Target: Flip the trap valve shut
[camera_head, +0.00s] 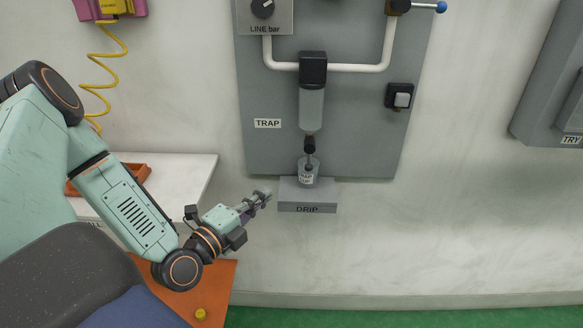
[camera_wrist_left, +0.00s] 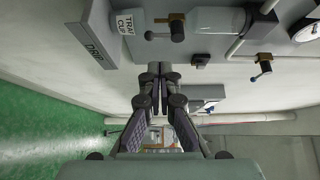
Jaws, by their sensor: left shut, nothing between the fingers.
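The trap (camera_head: 311,108), a clear bowl under a black head, hangs on the grey wall panel beside its TRAP label. The trap valve (camera_head: 309,145) is the small dark fitting below the bowl. My left gripper (camera_head: 266,194) is shut and empty, left of the shelf and apart from the valve. My right gripper is out of view.
A black-framed switch (camera_head: 400,97) sits right of the trap. A blue-knobbed lever (camera_head: 440,7) and the LINE bar dial (camera_head: 262,8) are higher up. A white table (camera_head: 190,172) with an orange tray stands left. The wall right of the shelf is clear.

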